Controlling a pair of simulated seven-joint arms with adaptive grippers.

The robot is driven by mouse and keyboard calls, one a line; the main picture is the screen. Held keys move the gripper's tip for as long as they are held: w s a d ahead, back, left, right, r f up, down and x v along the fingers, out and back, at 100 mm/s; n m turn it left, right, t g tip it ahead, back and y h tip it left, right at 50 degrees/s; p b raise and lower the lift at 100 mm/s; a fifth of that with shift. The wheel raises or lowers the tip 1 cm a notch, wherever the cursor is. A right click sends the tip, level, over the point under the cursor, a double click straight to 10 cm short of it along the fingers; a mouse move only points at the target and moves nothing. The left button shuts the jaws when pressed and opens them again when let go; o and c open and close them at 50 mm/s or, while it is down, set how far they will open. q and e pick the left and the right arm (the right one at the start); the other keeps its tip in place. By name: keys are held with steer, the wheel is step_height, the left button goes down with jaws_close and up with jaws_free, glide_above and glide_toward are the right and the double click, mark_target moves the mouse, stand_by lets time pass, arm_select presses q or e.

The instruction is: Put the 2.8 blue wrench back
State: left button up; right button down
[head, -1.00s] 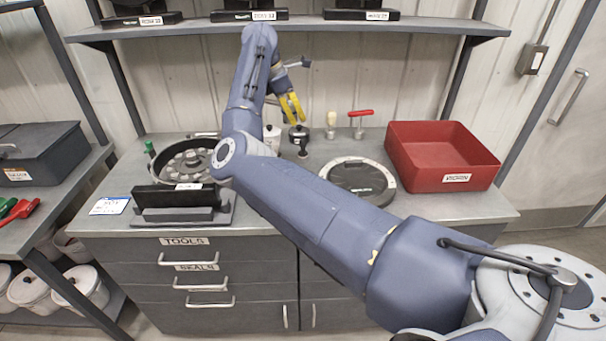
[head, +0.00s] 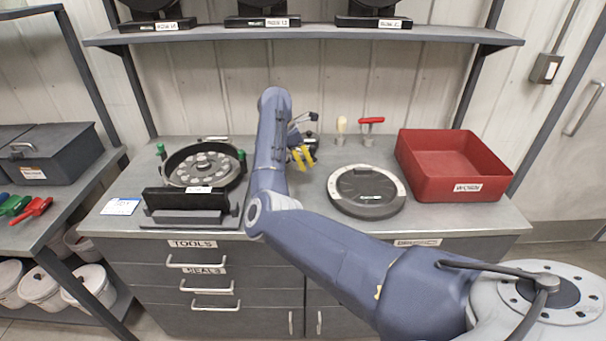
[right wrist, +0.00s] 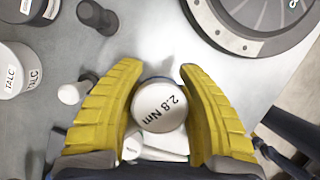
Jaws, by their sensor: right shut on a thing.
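My right gripper (head: 303,157) has yellow fingers and is low over the back middle of the bench. In the right wrist view its fingers (right wrist: 160,105) are shut on the wrench (right wrist: 160,106), whose round whitish end reads "2.8 Nm" and faces the camera. A cream-topped tool (head: 341,126) and a red T-handled tool (head: 370,126) stand upright to the right of the gripper. My left gripper is not in view.
A round black plate (head: 367,192) and a red bin (head: 453,187) lie to the right. A seed disc housing (head: 205,168) and a black block (head: 187,200) are at the left.

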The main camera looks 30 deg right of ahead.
mark_target(306, 178)
steer(key=shift+f, duration=2.75)
steer(key=shift+f, duration=0.15)
steer(key=c, duration=0.9)
jaws_free()
steer(key=v, duration=1.2)
steer(key=shift+a, duration=0.1)
